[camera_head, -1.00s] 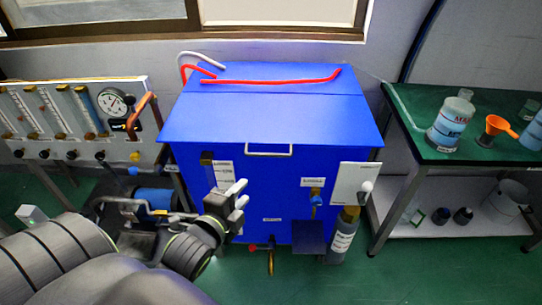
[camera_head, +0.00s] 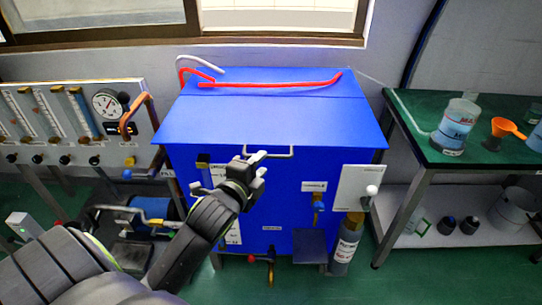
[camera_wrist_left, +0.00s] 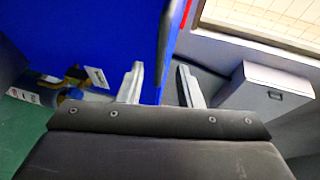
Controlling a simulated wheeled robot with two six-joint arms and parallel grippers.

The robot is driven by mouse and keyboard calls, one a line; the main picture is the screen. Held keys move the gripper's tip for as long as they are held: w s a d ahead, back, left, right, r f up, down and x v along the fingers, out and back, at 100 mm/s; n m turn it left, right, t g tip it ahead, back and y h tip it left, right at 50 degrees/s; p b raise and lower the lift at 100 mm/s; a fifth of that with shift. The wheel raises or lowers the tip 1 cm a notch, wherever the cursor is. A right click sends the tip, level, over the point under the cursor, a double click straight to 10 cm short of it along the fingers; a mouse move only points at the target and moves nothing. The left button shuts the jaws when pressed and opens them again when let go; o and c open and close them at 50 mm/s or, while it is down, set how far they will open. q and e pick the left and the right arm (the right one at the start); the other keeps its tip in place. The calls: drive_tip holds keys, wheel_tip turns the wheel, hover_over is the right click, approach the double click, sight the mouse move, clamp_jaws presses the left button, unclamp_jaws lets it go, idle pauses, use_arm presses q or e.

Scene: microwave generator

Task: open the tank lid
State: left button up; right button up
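The blue tank (camera_head: 285,190) stands in the middle of the head view. Its flat blue lid (camera_head: 300,118) lies shut, with a pale bar handle (camera_head: 282,154) at the middle of its front edge. My left gripper (camera_head: 261,163) is in front of the tank, at the left end of the handle. In the left wrist view, my gripper's two pale fingers (camera_wrist_left: 160,88) are apart, with a gap between them. The lid's edge (camera_wrist_left: 169,45) shows just beyond them. I cannot tell whether a finger touches the handle. My right gripper is not in view.
Red tubing (camera_head: 270,84) lies on the tank's rear top. A gauge panel (camera_head: 70,120) stands left. A green table (camera_head: 420,150) with bottles and an orange funnel (camera_head: 507,128) stands right. A grey cylinder (camera_head: 345,245) stands by the tank's front right.

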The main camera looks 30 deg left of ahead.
use_arm(q)
drive_tip(key=x, duration=0.7)
drive_tip(key=shift+c, duration=0.4)
drive_tip(key=shift+f, duration=0.15)
clamp_jaws()
